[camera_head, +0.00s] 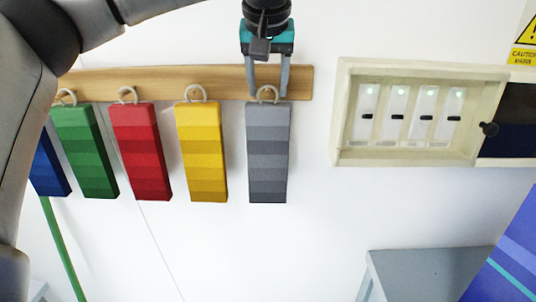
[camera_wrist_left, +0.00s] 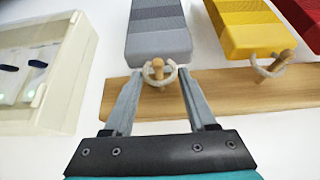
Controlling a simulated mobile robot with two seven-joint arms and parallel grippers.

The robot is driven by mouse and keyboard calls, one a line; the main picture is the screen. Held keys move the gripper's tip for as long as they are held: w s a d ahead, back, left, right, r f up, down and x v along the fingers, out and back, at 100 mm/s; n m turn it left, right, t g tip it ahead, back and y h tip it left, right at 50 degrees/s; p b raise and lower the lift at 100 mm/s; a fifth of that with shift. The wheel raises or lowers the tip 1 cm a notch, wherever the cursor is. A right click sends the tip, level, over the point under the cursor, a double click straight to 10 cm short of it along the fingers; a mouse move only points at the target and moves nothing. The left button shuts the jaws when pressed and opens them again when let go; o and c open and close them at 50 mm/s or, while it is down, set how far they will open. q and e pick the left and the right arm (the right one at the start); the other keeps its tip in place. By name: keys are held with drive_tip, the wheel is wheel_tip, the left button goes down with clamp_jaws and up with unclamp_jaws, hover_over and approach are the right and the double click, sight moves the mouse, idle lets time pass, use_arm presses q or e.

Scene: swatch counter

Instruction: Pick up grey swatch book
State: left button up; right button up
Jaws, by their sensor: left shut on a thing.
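The grey swatch book (camera_head: 268,155) hangs by its ring from a peg on the wooden rail (camera_head: 225,82), at the right end of the row. It also shows in the left wrist view (camera_wrist_left: 158,38), where its ring loops around the wooden peg. My left gripper (camera_head: 269,92) reaches down from above, with one finger on each side of the ring. In the left wrist view its fingertips (camera_wrist_left: 162,74) are shut on the ring at the book's top edge. My right gripper is not in view.
Yellow (camera_head: 201,150), red (camera_head: 140,150), green (camera_head: 85,150) and blue (camera_head: 48,165) swatch books hang to the left. A cream wall box (camera_head: 420,156) with several lit units is to the right. Below the grey book the wall is clear; a grey stand (camera_head: 425,270) is lower right.

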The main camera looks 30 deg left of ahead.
use_arm(q)
clamp_jaws()
drive_tip(key=shift+r, duration=0.2)
idle(0.5)
